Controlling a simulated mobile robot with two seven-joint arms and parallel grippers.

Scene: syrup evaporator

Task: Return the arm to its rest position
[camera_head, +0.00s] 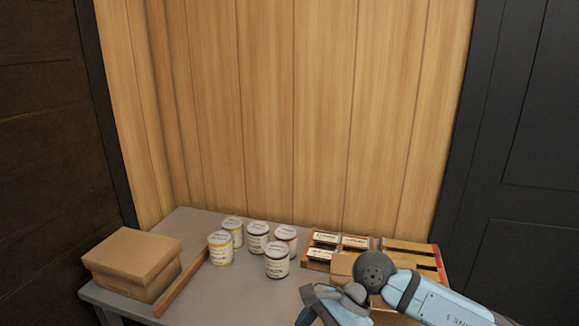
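My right arm (425,297) comes in from the lower right, over the right part of the grey table (240,290). It bends at a dark round joint, and its blue-grey wrist part (338,304) points down to the bottom edge of the picture. The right gripper's fingers do not show; they lie beyond the bottom edge. My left arm and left gripper are not in view.
Several labelled cans (277,261) stand mid-table. A cardboard box (132,262) and a wooden strip (181,285) are at left. A wooden rack (425,260) with slots and labels is at right, partly behind my arm. A plank wall (300,110) stands behind.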

